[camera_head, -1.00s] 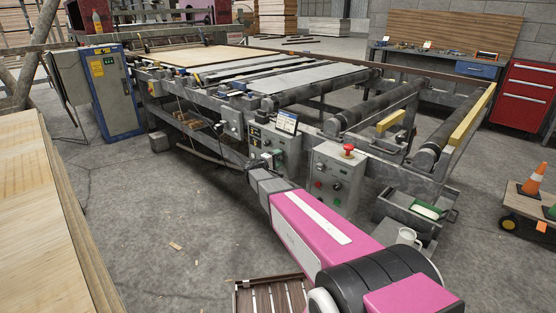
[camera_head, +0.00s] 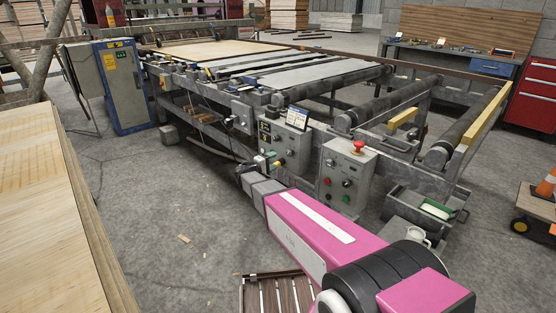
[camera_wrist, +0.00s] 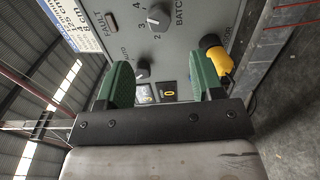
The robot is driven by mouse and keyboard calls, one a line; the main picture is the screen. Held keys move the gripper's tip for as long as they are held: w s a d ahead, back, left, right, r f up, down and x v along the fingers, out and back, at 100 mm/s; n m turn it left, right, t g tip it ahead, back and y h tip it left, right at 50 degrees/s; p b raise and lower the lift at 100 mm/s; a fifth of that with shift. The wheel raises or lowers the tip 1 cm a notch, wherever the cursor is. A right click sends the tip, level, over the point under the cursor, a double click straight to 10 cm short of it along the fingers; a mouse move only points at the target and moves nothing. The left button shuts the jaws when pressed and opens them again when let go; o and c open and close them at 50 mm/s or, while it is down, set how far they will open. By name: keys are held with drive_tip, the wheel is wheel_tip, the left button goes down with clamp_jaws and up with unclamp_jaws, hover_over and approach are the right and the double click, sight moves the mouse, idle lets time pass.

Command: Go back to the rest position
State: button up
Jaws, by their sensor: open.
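My gripper (camera_wrist: 162,82) is open, its two green fingers wide apart with nothing between them. In the wrist view it faces a grey control panel (camera_wrist: 188,45) with dark knobs, a "FAULT" label and a "BATCH" label. In the head view my gripper (camera_head: 262,162) is at the left front of that panel (camera_head: 292,146), at the end of my pink arm. I cannot tell the exact gap to the panel.
A second control box (camera_head: 345,180) with a red mushroom button stands right of my gripper. The roller line (camera_head: 290,70) runs behind. A wooden stack (camera_head: 40,190) is at left and a slatted pallet (camera_head: 275,293) below my arm. The floor between is mostly clear.

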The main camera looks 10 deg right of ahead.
drive_tip(key=shift+s+a, duration=0.15)
drive_tip(key=shift+a, duration=0.1)
drive_tip(key=s+d+f+m+g+y, duration=0.25)
drive_tip(key=s+d+g, duration=0.2)
drive_tip(key=s, duration=0.35)
drive_tip(key=s+d+f+m+g+y, duration=0.2)
drive_tip(key=s+d+f+g, duration=0.1)
drive_tip(key=s+d, duration=0.35)
drive_tip(key=s+a+m+g+y, duration=0.2)
drive_tip(key=s+y, duration=0.8)
drive_tip(key=s, duration=0.7)
drive_tip(key=shift+a+f+m+g, duration=0.2)
drive_tip(key=shift+a+m+g, duration=0.05)
drive_tip(key=shift+m+g, duration=0.35)
